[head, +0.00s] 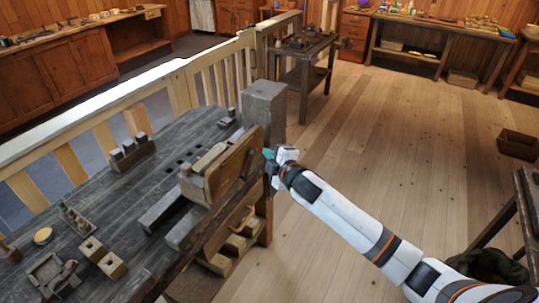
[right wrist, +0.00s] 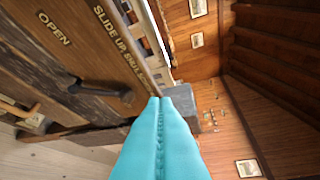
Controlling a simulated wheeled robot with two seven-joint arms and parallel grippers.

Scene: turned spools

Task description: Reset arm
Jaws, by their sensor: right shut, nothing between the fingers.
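My right gripper (head: 268,155) is at the end of the white arm that comes in from the lower right in the head view. Its teal fingers (right wrist: 164,102) are pressed together and hold nothing. They are beside the right edge of an upright wooden panel (head: 232,166) on the workbench; I cannot tell whether they touch it. In the right wrist view the brown panel (right wrist: 75,50) carries the words "OPEN" and "SLIDE UP", partly cut off. A dark handle (right wrist: 98,90) shows on it, left of the fingertips. My left gripper is in neither view.
The dark workbench (head: 92,165) holds wooden blocks, a small yellow disc (head: 43,236) and other pieces. A grey post (head: 264,105) stands close behind my gripper. A pale railing (head: 95,115) runs behind the bench. The plank floor (head: 400,140) to the right is mostly clear.

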